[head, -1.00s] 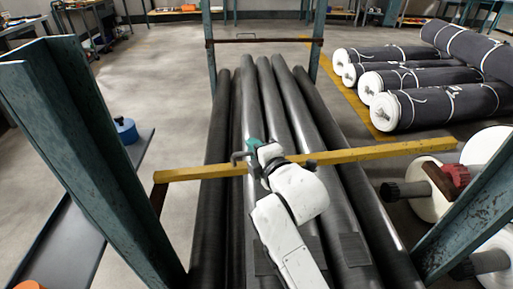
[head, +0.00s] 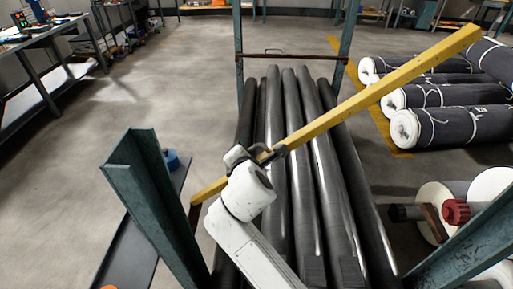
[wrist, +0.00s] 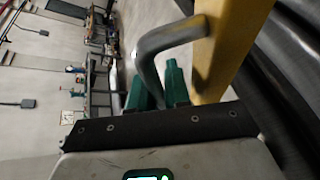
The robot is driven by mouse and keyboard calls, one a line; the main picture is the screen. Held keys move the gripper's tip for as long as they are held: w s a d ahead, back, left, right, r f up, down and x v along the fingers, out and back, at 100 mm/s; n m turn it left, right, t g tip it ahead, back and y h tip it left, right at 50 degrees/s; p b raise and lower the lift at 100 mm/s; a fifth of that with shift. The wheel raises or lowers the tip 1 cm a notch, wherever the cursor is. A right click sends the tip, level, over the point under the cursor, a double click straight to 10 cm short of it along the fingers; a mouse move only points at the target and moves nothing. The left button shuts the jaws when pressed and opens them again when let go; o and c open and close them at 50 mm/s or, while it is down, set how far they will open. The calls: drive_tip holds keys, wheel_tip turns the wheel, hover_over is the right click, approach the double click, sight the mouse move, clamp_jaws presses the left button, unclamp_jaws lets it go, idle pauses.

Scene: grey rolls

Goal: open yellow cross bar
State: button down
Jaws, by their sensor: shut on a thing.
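The yellow cross bar (head: 380,90) slants up to the right across the front of the rack. Its left end is low at the left post and its right end is raised and free in the air. My gripper (wrist: 157,88) is shut on the bar's grey bent handle (wrist: 168,40), which runs down between the green fingers. In the wrist view the yellow bar (wrist: 225,45) stands just right of the fingers. In the head view my white wrist hides the fingers and part of the bar's left portion.
Long dark rolls (head: 315,200) lie in the rack behind the bar. Teal posts (head: 160,200) stand at the left and right front. Wrapped rolls (head: 440,127) lie on the floor at right. A red knob (head: 456,211) is at the right. The floor at left is open.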

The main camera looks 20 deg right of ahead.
drive_tip(key=w+a+r+n+h+p, duration=0.1)
drive_tip(key=w+a+r+n+p, duration=0.1)
drive_tip(key=a+r+p, duration=0.2)
drive_tip(key=a+p, duration=0.1)
drive_tip(key=a, duration=0.2)
drive_tip(key=shift+w+g+h, duration=0.2)
drive_tip(key=shift+g+h, duration=0.2)
drive_tip(key=c, duration=1.4)
unclamp_jaws()
drive_tip(key=shift+c, duration=0.2)
drive_tip(key=shift+s, duration=0.1)
